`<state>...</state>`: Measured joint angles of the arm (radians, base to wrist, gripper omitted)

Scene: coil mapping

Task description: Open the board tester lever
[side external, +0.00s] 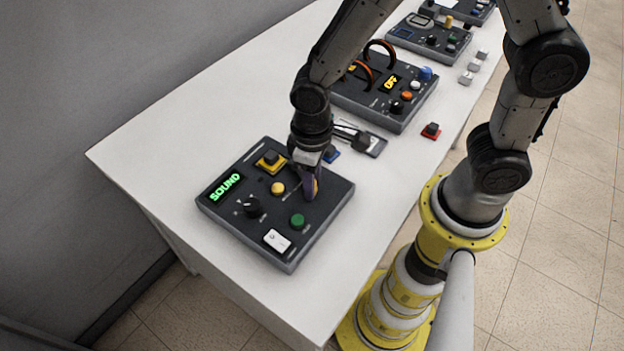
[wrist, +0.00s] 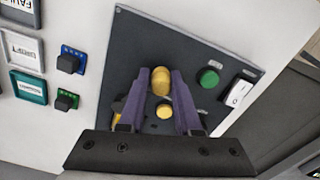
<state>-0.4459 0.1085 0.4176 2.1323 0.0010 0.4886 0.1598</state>
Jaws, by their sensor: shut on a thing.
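The dark tester box (side external: 228,233) sits at the near end of the white table, with a green "SOUND" display (side external: 222,186). My gripper (side external: 312,186) is over the right part of this box, pointing down. In the wrist view, my gripper (wrist: 161,84) has its two purple fingers shut on a rounded yellow knob (wrist: 161,81), which looks like the lever's handle. The lever's lower part is hidden, and in the side view the fingers hide the knob. A small round yellow button (side external: 278,188) is beside the gripper; it also shows between the fingers in the wrist view (wrist: 164,112).
The box also carries a green button (side external: 297,221), a white rocker switch (side external: 277,241), a black dial (side external: 252,206) and a black button on yellow (side external: 270,161).

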